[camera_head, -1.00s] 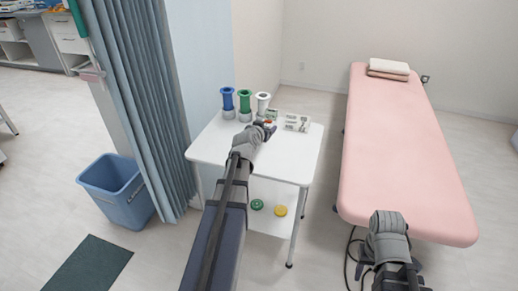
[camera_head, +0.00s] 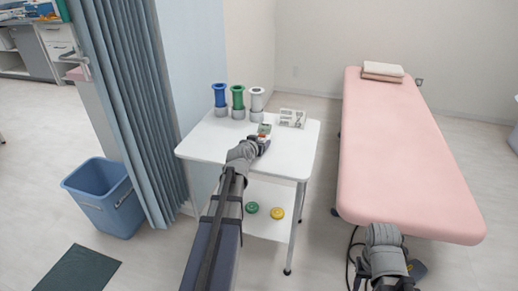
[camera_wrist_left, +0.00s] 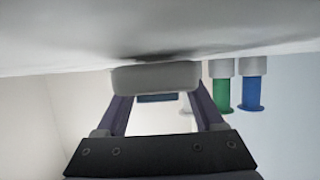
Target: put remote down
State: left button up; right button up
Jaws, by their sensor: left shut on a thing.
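The remote (camera_head: 264,129), small and grey-green, is over the top of the white cart (camera_head: 205,141). My left gripper (camera_head: 260,142) is shut on it. In the left wrist view, the pale end of the remote (camera_wrist_left: 155,77) sits between the gripper's fingers (camera_wrist_left: 160,99), close against the white surface. A dark shadow lies where they meet, and I cannot tell whether they touch. The fingers hide part of the remote. My right gripper (camera_head: 385,250) is at the lower right, by the foot of the pink bed; its fingers do not show clearly.
Blue (camera_head: 220,96), green (camera_head: 238,98) and white (camera_head: 256,100) spool-shaped items stand at the cart's back left. A clear-white box (camera_head: 292,118) is behind and right of the remote. The cart's front right is bare. The pink bed (camera_head: 400,150) stands right, a blue bin (camera_head: 105,198) left.

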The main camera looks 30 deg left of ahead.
pick_arm(q)
jog(key=shift+f, duration=0.1)
jog(key=shift+f, duration=0.1)
jog(key=shift+f, duration=0.15)
jog(key=o, duration=1.5)
